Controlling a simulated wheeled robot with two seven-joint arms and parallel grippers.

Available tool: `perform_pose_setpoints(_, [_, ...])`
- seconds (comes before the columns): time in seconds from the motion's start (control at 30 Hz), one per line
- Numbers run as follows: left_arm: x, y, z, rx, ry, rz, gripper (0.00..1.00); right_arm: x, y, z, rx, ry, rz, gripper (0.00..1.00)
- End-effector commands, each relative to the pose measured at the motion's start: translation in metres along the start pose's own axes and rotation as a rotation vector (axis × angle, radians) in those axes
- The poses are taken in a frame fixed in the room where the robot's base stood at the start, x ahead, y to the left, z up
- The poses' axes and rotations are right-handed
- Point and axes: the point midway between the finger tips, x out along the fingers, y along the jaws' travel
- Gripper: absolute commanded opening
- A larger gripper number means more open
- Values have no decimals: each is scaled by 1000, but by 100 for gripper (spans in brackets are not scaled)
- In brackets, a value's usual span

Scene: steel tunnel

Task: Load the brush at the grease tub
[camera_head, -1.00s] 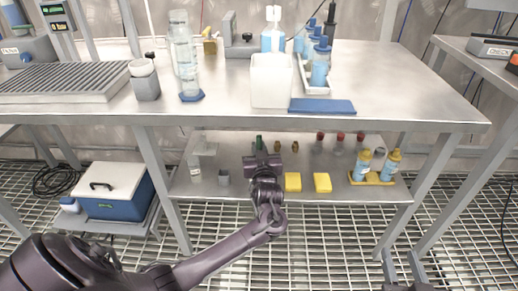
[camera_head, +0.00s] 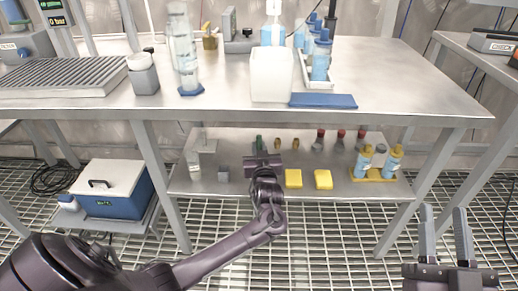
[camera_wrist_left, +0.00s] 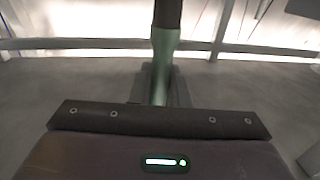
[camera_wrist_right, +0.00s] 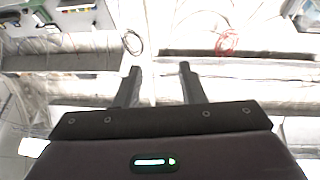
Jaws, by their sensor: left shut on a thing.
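My left gripper (camera_head: 262,158) is over the lower shelf of the middle table. It is shut on a green shaft with a dark upper end, probably the brush (camera_wrist_left: 165,60), which stands upright between the fingers in the left wrist view. Its green part (camera_head: 258,143) also shows just beyond the gripper in the head view; its lower end is hidden. My right gripper (camera_head: 443,212) is open and empty at the lower right, above the grating; it also shows in the right wrist view (camera_wrist_right: 160,72). I cannot tell which container is the grease tub.
The lower shelf (camera_head: 240,182) holds a small grey cup (camera_head: 223,172), two yellow blocks (camera_head: 323,179), several small bottles and a yellow bottle rack (camera_head: 374,176). The tabletop (camera_head: 430,95) above carries a white bin (camera_head: 271,80), a blue mat (camera_head: 323,101) and clear cylinders (camera_head: 184,50).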

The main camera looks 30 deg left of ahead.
Motion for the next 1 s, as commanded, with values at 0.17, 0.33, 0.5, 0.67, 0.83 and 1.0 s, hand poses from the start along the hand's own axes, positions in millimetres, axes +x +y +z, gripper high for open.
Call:
perform_pose_setpoints(0.17, [0, 0, 4, 0, 0, 0, 0, 2, 0, -21, -4, 104, -1, 36])
perform_pose_setpoints(0.33, [0, 0, 6, 0, 0, 0, 0, 1, 1, -41, -8, 199, -3, 36])
perform_pose_setpoints(0.5, [0, 0, 8, 0, 1, 0, 0, 0, 1, -57, -11, 276, -5, 36])
perform_pose_setpoints(0.67, [0, 0, 9, 0, 1, 0, 0, -2, 1, -66, -13, 319, -6, 36])
perform_pose_setpoints(0.83, [0, 0, 9, 0, 1, 0, 0, -2, 1, -69, -13, 332, -6, 36])
perform_pose_setpoints(1.0, [0, 0, 9, 0, 1, 0, 0, -2, 1, -69, -13, 332, -6, 36])
